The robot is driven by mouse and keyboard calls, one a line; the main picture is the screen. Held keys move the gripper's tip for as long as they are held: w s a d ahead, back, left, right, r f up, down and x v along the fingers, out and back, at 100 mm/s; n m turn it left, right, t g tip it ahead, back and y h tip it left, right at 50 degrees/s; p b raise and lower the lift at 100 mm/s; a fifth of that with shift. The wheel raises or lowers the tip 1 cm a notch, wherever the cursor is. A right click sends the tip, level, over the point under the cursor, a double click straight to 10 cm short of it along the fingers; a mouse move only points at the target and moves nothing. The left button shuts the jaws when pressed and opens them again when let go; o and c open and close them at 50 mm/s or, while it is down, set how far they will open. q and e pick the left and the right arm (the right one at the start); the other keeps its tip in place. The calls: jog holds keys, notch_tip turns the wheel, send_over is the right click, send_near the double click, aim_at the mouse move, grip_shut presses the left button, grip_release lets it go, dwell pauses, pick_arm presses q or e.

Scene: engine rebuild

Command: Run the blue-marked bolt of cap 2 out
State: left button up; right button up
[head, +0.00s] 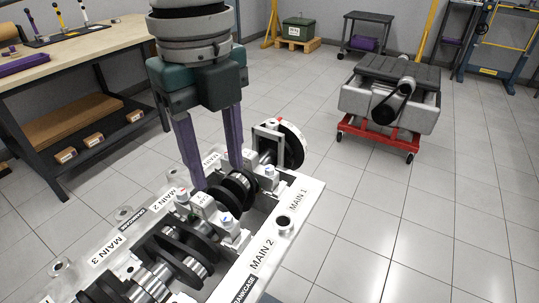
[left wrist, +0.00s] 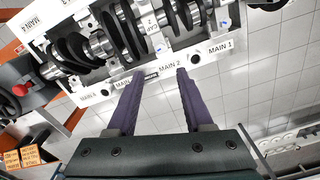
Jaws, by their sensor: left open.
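The engine crankcase (head: 262,243) lies with its crankshaft (head: 172,243) showing. Cap 2 (head: 203,203) is a pale block across the shaft, between the MAIN 2 labels. Its blue-marked bolt (head: 226,219) sits at the near right end, and a red-marked bolt (head: 182,194) at the far left end. My left gripper (head: 217,177) is open, fingers pointing down just beyond cap 2, with nothing seen between them. In the left wrist view, cap 2 (left wrist: 152,22) and its blue-marked bolt (left wrist: 162,47) show beyond the spread fingertips (left wrist: 157,76). My right gripper is out of view.
Cap 1's blue-marked bolt (head: 269,171) stands close to the right of the fingers. A round flywheel-like part (head: 291,143) is at the crankshaft's end. A workbench (head: 100,62) stands at left, and a red wheeled stand (head: 378,138) at right. The floor between is clear.

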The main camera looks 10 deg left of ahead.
aim_at(226, 217)
pick_arm(q)
jog(key=f, duration=0.6)
jog(key=f+b, duration=0.1)
jog(key=f, duration=0.3)
jog(key=shift+w+a+f, duration=0.1)
jog(key=shift+w+a, duration=0.05)
jog(key=shift+w, duration=0.2)
jog(key=shift+c, duration=0.2)
grip_shut()
